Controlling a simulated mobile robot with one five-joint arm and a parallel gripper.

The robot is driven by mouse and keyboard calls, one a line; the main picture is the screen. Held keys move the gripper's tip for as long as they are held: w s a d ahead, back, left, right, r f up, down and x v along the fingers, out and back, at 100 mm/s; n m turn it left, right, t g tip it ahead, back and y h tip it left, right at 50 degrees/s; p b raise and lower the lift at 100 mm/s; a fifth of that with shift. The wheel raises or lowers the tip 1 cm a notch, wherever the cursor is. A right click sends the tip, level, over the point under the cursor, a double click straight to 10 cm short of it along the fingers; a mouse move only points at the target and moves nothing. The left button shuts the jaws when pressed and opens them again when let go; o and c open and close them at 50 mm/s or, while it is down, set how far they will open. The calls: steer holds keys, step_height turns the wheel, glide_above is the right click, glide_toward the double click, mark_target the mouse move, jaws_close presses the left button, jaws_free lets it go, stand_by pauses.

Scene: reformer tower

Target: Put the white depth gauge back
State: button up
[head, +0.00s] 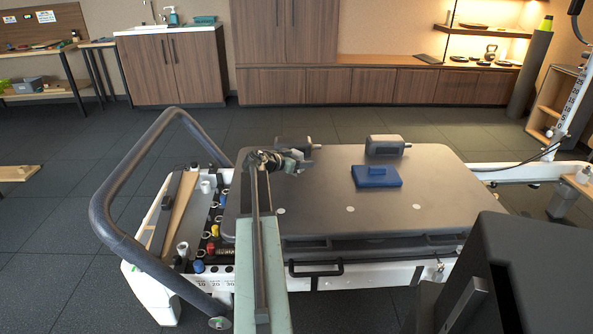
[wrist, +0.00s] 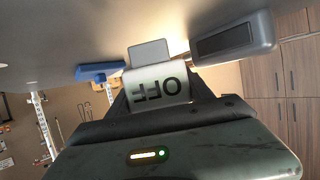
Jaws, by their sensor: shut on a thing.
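My gripper (head: 285,161) is over the left part of the dark carriage top (head: 330,205), in front of the left shoulder block. A light grey block end (wrist: 150,52) shows just beyond the lettering. In the head view the held piece is hidden or too small to make out.
A blue block (head: 376,177) and a dark shoulder block (head: 387,145) are on the carriage. Coloured spring ends and small white pieces (head: 205,187) lie left, inside the curved bar (head: 120,180). A white post with a number scale (head: 573,105) stands at right.

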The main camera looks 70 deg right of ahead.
steer(key=shift+w+d, duration=0.35)
steer(key=shift+w, duration=0.25)
steer(key=f+b, duration=0.2)
steer(key=w+f+b, duration=0.1)
steer(key=f+b, duration=0.1)
steer(key=shift+d+f, duration=0.1)
steer(key=shift+d, duration=0.15)
steer(key=shift+s+r, duration=0.1)
steer(key=shift+r, duration=0.15)
steer(key=shift+f, duration=0.2)
steer(key=o, duration=1.6)
steer(key=shift+r, duration=0.1)
